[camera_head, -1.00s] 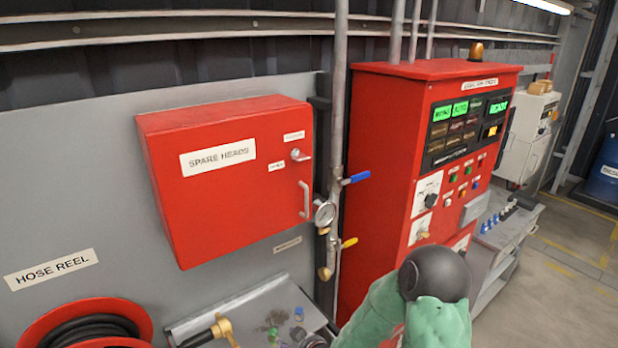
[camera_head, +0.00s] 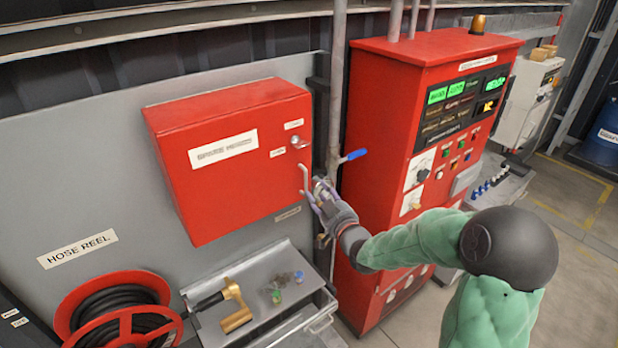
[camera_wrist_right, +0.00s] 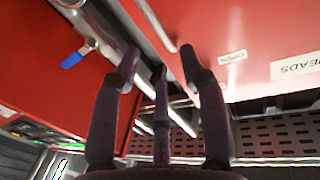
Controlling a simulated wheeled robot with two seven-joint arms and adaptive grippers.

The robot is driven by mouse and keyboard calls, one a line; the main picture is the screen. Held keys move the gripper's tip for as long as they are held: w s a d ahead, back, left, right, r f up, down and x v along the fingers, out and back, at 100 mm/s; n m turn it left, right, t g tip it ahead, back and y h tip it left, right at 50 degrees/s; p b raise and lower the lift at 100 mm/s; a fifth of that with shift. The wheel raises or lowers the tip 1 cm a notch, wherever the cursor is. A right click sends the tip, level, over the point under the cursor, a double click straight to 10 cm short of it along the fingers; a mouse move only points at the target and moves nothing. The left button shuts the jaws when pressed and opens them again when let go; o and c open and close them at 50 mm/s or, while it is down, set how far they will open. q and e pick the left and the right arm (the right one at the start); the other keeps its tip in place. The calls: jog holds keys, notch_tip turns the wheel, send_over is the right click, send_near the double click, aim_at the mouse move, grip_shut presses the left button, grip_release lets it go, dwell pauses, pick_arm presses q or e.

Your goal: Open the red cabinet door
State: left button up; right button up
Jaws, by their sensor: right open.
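The red cabinet (camera_head: 225,160) labelled "SPARE HEADS" hangs on the grey wall panel, its door shut. Its upright silver handle (camera_head: 304,180) is at the door's right edge, below a small round lock (camera_head: 299,142). My right gripper (camera_head: 315,190) is open, with its fingers close beside the handle. In the right wrist view my right gripper (camera_wrist_right: 160,68) has spread dark fingers pointing at the cabinet door (camera_wrist_right: 240,25), with a pale bar (camera_wrist_right: 155,25) just beyond the fingertips. I cannot tell whether they touch it. My left gripper is not in view.
A grey pipe (camera_head: 337,90) with a blue-handled valve (camera_head: 353,156) runs close to the right of the cabinet. A tall red control cabinet (camera_head: 385,130) stands further right. Below are a tray (camera_head: 210,325) with a brass nozzle (camera_head: 236,310) and a hose reel (camera_head: 75,295).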

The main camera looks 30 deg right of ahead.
aim_at(309, 180)
jog(key=w, duration=0.2)
jog(key=w+p, duration=0.1)
jog(key=w, duration=0.2)
jog(key=w+d+p, duration=0.1)
jog(key=w, duration=0.1)
jog(key=shift+w, duration=0.2)
grip_shut()
